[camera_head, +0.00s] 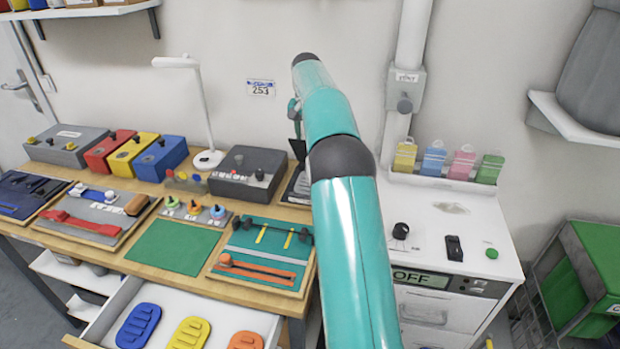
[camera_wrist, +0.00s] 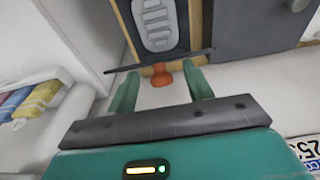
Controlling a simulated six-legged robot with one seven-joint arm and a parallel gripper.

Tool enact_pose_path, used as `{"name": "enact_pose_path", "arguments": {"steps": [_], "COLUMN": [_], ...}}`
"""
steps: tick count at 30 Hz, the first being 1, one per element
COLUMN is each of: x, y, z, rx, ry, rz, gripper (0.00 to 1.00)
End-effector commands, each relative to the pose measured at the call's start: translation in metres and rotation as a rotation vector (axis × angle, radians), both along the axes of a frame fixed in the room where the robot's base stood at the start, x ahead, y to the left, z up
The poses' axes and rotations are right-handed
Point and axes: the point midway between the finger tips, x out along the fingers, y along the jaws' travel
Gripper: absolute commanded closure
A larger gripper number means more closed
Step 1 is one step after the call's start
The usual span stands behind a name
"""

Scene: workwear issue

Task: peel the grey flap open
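A grey ribbed piece (camera_wrist: 156,20), possibly the flap, lies on a dark panel on a wood-edged board at the top of the wrist view. In the head view only a sliver of that board (camera_head: 298,186) shows behind my arm. A small orange piece (camera_wrist: 162,76) sticks out at the board's near edge, beside a thin dark bar. My gripper (camera_wrist: 163,90) has its two teal fingers apart, with the orange piece seen between their tips; contact cannot be told. In the head view my gripper is mostly hidden by my arm.
A dark grey box (camera_head: 248,170) stands left of the board. A white cabinet (camera_head: 455,235) with a knob, switch and coloured pouches stands to the right. The workbench (camera_head: 50,232) holds several tool boards. An open drawer (camera_head: 150,288) juts out below.

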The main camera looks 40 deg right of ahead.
Motion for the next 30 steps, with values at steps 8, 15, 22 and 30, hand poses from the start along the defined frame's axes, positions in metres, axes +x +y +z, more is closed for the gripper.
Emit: {"name": "enact_pose_path", "arguments": {"steps": [8, 15, 22, 30], "x": [0.000, -0.002, -0.005, -0.009], "y": [0.001, 0.004, 0.008, 0.012], "z": [0.005, 0.031, 0.055, 0.083], "rx": [0.000, -0.001, 0.000, 0.000], "ry": [-0.001, -0.002, -0.003, -0.003], "rz": [0.000, 0.000, 0.001, 0.000], "gripper": [0.49, 0.49, 0.49, 0.49]}}
